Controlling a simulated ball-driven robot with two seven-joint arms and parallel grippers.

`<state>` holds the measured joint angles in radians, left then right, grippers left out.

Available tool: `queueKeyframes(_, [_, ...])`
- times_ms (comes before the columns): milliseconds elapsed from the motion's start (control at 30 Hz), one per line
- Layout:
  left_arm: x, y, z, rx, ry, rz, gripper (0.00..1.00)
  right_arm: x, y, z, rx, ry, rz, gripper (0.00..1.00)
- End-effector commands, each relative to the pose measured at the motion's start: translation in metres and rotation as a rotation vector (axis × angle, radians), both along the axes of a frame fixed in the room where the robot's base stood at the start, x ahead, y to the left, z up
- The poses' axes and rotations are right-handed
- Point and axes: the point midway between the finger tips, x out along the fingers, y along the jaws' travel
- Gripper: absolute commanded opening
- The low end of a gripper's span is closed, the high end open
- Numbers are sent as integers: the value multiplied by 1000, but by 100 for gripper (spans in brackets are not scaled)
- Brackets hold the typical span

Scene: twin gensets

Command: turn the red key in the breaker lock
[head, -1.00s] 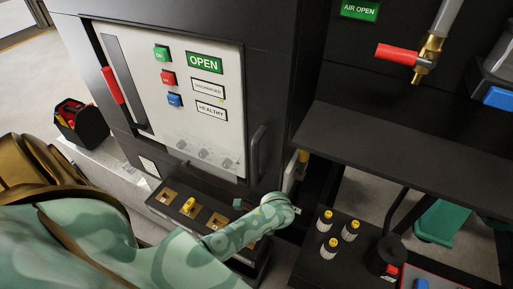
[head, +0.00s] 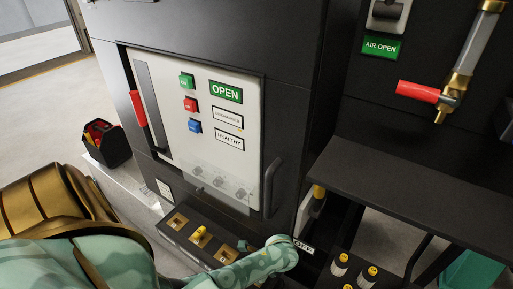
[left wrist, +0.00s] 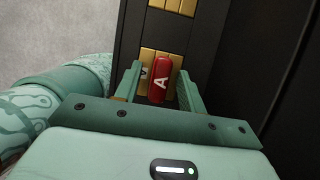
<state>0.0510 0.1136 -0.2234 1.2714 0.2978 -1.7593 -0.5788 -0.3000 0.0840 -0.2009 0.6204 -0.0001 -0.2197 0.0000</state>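The red key (left wrist: 158,86), marked with a white A, sits upright in a brass plate (left wrist: 147,60) on a dark strip in the left wrist view. My left gripper (left wrist: 160,83) has its two green fingers on either side of the key, with gaps visible on both sides, so it looks open around it. In the head view, a row of brass lock plates (head: 177,221) lies below the breaker panel (head: 200,140), with a yellow key (head: 199,233) in one. The red key is hidden there behind my left arm. My right gripper is not in view.
The panel has an upright handle (head: 271,188) at its right and a red-gripped lever (head: 138,108) at its left. A black shelf (head: 420,190) and several yellow-topped posts (head: 341,264) stand to the right. A black toolbox (head: 107,147) stands at the left.

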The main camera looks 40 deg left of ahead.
Motion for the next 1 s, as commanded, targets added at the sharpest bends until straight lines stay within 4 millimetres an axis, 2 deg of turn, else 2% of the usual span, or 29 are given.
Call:
queueKeyframes(67, [0, 0, 0, 0, 0, 0, 40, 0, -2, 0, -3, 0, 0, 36])
queueKeyframes(200, [0, 0, 0, 0, 0, 0, 1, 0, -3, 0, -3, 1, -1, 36])
queueKeyframes(367, [0, 0, 1, 1, -1, -13, 0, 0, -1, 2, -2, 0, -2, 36])
queueKeyframes(467, [0, 1, 4, 4, 0, -122, 0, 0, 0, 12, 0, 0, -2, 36])
queueKeyframes(567, [-1, 2, 7, 5, 1, -337, 0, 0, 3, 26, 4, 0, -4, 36])
queueKeyframes(800, [1, 4, 2, 9, 4, -1129, 0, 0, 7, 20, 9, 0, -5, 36])
queueKeyframes(900, [2, 4, 2, 7, 5, -1402, 0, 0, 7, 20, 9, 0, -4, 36])
queueKeyframes(1000, [2, 1, 1, 4, 2, -1559, 0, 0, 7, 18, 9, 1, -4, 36])
